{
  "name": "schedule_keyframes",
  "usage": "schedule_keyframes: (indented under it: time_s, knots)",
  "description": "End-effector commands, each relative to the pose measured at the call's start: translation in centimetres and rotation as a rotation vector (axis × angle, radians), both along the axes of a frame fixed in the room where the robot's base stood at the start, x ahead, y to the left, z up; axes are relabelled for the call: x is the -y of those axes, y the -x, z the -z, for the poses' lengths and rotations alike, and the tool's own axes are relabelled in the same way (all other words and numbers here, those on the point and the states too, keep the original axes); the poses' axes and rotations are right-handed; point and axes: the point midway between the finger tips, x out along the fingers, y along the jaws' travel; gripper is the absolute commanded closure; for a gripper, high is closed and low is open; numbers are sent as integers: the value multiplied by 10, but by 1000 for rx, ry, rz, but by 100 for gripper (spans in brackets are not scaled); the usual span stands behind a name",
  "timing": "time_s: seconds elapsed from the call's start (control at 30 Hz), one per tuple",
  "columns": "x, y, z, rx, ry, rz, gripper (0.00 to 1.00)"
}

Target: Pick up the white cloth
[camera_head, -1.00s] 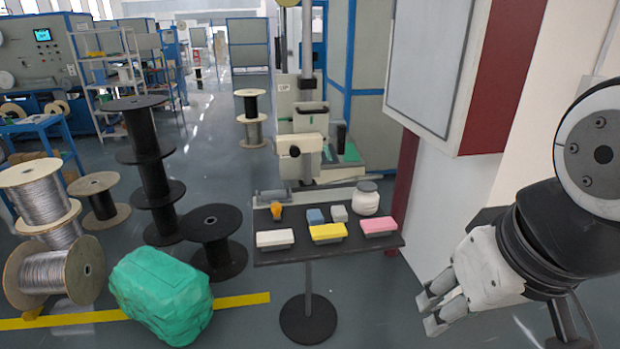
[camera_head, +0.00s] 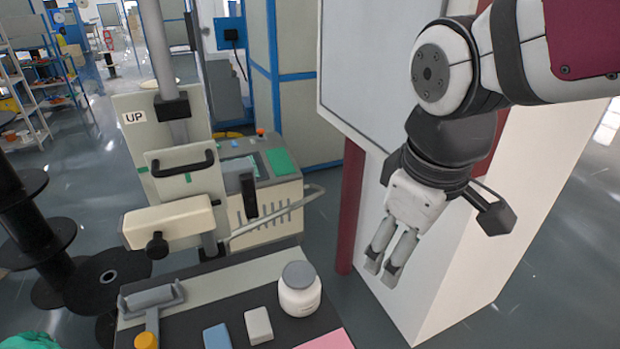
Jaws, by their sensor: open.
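A small off-white block-like piece (camera_head: 258,325) lies on the dark table (camera_head: 182,328) at the bottom of the view, between a blue piece (camera_head: 217,337) and a white jar (camera_head: 299,290). I cannot tell whether it is a cloth. The larger white folded piece seen earlier at the table's front left is outside the frame now. My gripper (camera_head: 382,268) hangs to the right of the table, fingers pointing down, open and empty. It is well apart from the pieces on the table.
A pink piece (camera_head: 326,341) is cut off at the bottom edge. An orange-topped item (camera_head: 146,341) lies at the table's left. A beige machine marked UP (camera_head: 136,150) stands behind the table. A white cabinet-like block (camera_head: 468,270) stands behind and right of my gripper.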

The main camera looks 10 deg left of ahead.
Motion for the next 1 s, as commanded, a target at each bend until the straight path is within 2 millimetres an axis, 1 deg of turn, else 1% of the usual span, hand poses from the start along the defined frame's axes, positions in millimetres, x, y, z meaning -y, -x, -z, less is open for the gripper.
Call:
schedule_keyframes:
  time_s: [0.03,0.13,0.23,0.3,0.4,0.5,0.6,0.7,0.77,1.0]
  knots:
    - [-24,-7,8,-27,22,-117,27]
    - [-70,-16,25,-64,60,-351,27]
    - [-117,-18,46,-101,88,-580,27]
    - [-147,-15,62,-124,102,-726,27]
    - [-184,-7,82,-151,113,-901,27]
    - [-210,1,98,-171,118,-1028,27]
    - [-225,7,108,-181,120,-1104,27]
    - [-232,10,117,-188,121,-1138,27]
    - [-232,11,124,-189,121,-1143,27]
    - [-231,11,169,-190,121,-1141,27]
